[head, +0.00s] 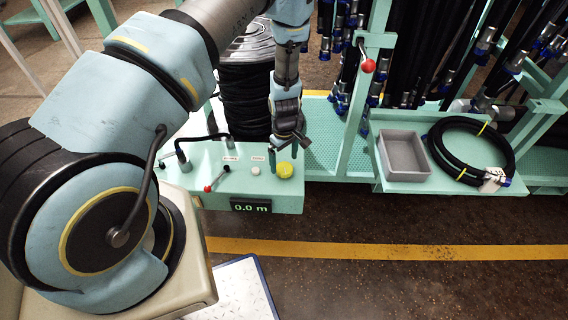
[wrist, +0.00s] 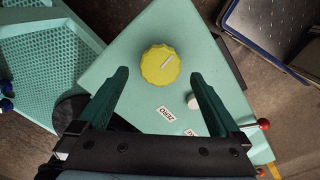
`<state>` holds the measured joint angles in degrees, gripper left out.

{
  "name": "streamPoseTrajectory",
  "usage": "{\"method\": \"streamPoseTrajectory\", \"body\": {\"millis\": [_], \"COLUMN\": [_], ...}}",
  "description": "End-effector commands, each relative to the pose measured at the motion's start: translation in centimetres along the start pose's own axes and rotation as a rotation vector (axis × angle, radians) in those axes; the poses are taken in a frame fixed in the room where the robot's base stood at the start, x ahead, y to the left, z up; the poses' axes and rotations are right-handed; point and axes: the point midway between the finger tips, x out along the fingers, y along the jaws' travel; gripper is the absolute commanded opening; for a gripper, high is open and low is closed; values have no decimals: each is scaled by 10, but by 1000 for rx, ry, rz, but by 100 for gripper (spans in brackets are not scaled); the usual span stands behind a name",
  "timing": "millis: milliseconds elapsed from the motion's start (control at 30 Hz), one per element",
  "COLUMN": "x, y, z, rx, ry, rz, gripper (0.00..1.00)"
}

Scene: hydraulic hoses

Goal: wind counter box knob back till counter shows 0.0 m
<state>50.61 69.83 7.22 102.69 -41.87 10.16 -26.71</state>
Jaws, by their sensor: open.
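The counter box (head: 236,196) is mint green, and its front display (head: 251,206) reads 0.0 m. A round yellow knob (head: 285,170) sits on its top at the right end; it also shows in the wrist view (wrist: 160,66) with a pale pointer mark on it. My gripper (head: 285,160) is above the box close to the knob. In the wrist view my gripper (wrist: 158,80) has its two green fingers wide apart. The knob lies between and just beyond the fingertips, with visible space on both sides. I cannot tell the exact height of the fingertips.
A label reading ZERO (wrist: 165,113) and a small white button (wrist: 193,102) are beside the knob. A red-tipped lever (head: 217,180) stands on the box. A grey bin (head: 403,155) and a coiled black hose (head: 470,150) lie on a shelf at right.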

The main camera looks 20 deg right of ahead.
Motion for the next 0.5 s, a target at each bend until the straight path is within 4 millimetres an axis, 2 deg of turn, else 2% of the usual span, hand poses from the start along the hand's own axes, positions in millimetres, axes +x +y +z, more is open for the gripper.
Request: {"method": "streamPoseTrajectory", "body": {"millis": [100, 200, 500], "x": [15, 22, 26], "y": [0, 0, 0], "z": [0, 0, 0], "rx": [0, -1, 0], "ry": [-1, 0, 0], "rz": [-1, 0, 0], "gripper": [100, 100, 100]}}
